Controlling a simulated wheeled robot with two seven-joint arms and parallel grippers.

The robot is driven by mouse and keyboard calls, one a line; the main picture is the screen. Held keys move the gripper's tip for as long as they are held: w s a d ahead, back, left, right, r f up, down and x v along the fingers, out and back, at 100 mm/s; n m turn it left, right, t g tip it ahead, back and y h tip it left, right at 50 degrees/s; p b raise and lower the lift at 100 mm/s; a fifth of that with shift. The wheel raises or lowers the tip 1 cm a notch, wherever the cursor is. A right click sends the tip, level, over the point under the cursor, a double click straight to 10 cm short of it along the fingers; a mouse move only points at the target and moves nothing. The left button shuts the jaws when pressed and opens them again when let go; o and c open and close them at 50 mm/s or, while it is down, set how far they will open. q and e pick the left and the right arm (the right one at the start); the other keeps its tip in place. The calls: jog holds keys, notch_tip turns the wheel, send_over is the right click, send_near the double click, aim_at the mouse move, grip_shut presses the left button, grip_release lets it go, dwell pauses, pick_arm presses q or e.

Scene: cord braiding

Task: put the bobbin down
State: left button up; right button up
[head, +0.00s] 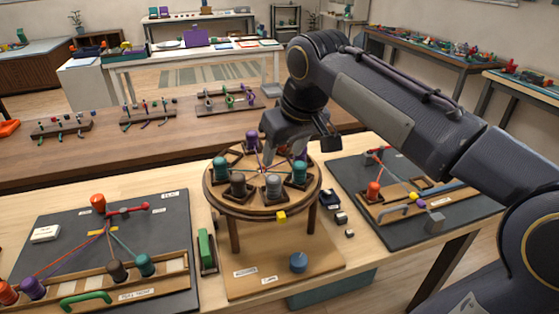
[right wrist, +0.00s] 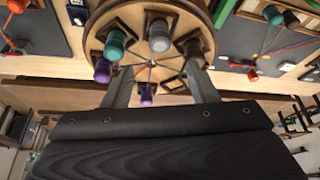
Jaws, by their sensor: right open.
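A round wooden braiding stand (head: 212,196) carries several bobbins around its top, with cords running to the centre. A purple bobbin (head: 252,139) stands at the back of the disc. In the right wrist view this purple bobbin (right wrist: 146,94) appears between the open fingers, with no finger seen closed on it. A second purple bobbin (right wrist: 103,71) stands at the disc's edge, beside a teal bobbin (right wrist: 116,38). Grey (head: 273,186) and brown (head: 238,184) bobbins stand at the front. My right gripper (head: 284,143) is open over the back of the disc. My left gripper is out of view.
Dark mats with bobbins and cords lie to the left (head: 50,222) and right (head: 400,232). A green block (head: 206,250) and a blue knob (head: 298,262) sit near the stand's base. A brown bench (head: 90,165) with peg racks lies behind.

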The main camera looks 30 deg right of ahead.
jog(key=s+a+f+m+y, duration=0.1)
jog(key=s+a+f, duration=0.2)
jog(key=s+f, duration=0.6)
jog(key=s+a+f+m+t+y, duration=0.1)
jog(key=s+a+f, duration=0.3)
jog(key=s+f, duration=0.4)
jog(key=shift+s+a+f+y, duration=0.2)
jog(key=shift+s+f+y, duration=0.3)
jog(key=shift+y, duration=0.3)
jog(key=shift+w, duration=0.1)
jog(key=shift+r+p, duration=1.75)
jog(key=shift+p, duration=0.1)
